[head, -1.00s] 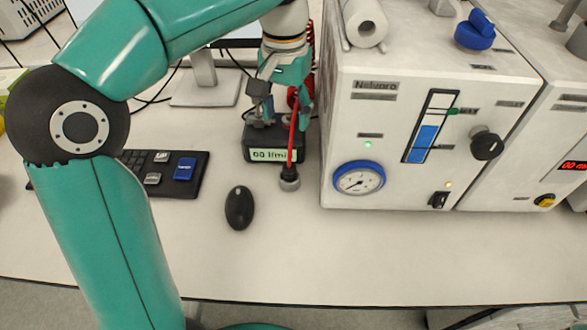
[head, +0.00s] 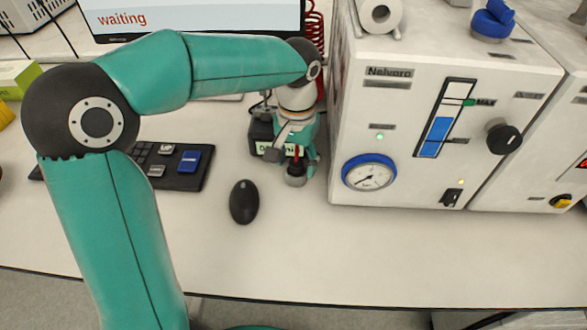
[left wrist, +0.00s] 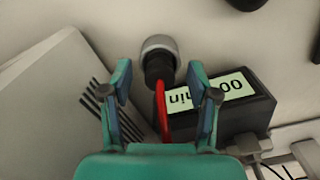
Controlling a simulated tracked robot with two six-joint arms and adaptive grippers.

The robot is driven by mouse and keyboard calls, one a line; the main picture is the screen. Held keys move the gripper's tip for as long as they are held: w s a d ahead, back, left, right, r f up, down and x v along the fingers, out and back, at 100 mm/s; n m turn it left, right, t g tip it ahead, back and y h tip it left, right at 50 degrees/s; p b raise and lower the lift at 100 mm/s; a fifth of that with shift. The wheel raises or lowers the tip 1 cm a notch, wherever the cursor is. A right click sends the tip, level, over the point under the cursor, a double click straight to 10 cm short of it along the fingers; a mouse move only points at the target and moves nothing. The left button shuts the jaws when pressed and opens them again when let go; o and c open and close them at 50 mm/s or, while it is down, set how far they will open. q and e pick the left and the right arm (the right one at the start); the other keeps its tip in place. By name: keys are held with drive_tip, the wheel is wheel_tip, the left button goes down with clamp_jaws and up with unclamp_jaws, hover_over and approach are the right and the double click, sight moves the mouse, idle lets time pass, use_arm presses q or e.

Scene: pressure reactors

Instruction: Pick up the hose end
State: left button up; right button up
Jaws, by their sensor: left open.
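The hose end (head: 296,180), a grey cap with a black neck, stands on the table in front of the small black flow display (head: 262,130). In the left wrist view the hose end (left wrist: 159,48) lies just beyond the fingertips, with the red hose (left wrist: 161,108) running back from it between the fingers. My left gripper (head: 287,158) points down close above the hose end and partly hides the display. In the left wrist view the gripper (left wrist: 158,78) is open, one finger on each side of the black neck and hose. My right gripper is not in view.
The white Nelvaro reactor cabinet (head: 400,115) stands close to the right of the gripper. A black mouse (head: 244,202) and a keyboard (head: 180,168) lie to the left. A monitor (head: 200,18) is behind. The table front is clear.

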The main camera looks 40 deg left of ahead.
use_arm(q)
drive_tip(key=shift+f, duration=0.25)
clamp_jaws()
drive_tip(key=shift+r, duration=0.1)
